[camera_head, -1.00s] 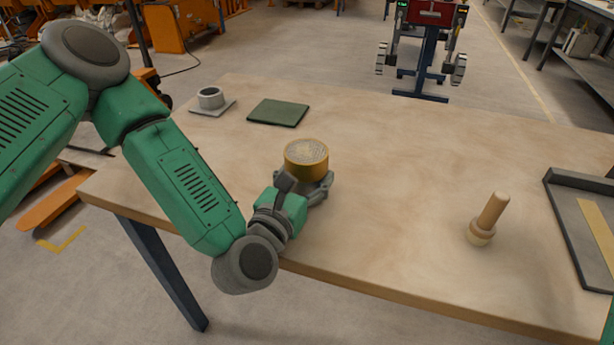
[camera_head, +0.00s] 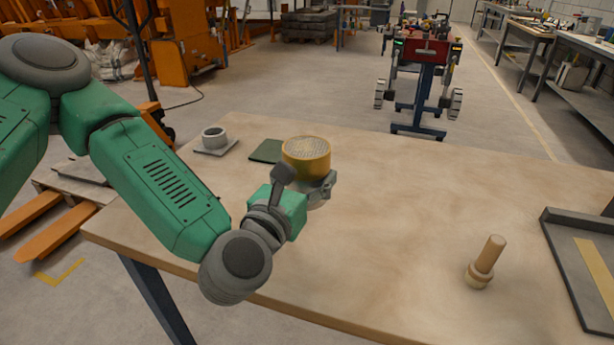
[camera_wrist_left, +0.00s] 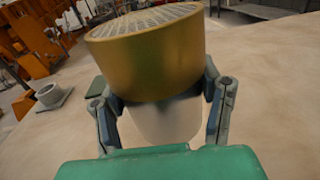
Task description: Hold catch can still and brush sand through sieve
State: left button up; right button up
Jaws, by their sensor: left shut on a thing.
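A brass sieve (camera_head: 306,158) with a mesh top sits on a pale catch can, mostly hidden in the head view. The left wrist view shows the sieve (camera_wrist_left: 150,55) above the smooth pale can (camera_wrist_left: 165,120). My left gripper (camera_head: 314,188) has its fingers on both sides of the can, shut on it, and holds it roughly upright above the table. I cannot tell how much sand is on the mesh. A brush (camera_head: 487,262) with a wooden handle stands on the table at the right. My right gripper is not in view.
A grey cup on a square base (camera_head: 215,141) and a dark green mat (camera_head: 266,151) lie toward the back left of the wooden table (camera_head: 390,210). A dark-rimmed tray (camera_head: 567,270) is at the right edge. The middle of the table is clear.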

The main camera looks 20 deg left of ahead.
pick_arm(q)
jog(key=shift+f, duration=0.1)
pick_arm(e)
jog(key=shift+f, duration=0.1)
pick_arm(q)
jog(key=shift+f+b, duration=4.05)
jog(key=shift+f, duration=0.65)
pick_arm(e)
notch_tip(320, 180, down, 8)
pick_arm(q)
jog(key=shift+f, duration=0.15)
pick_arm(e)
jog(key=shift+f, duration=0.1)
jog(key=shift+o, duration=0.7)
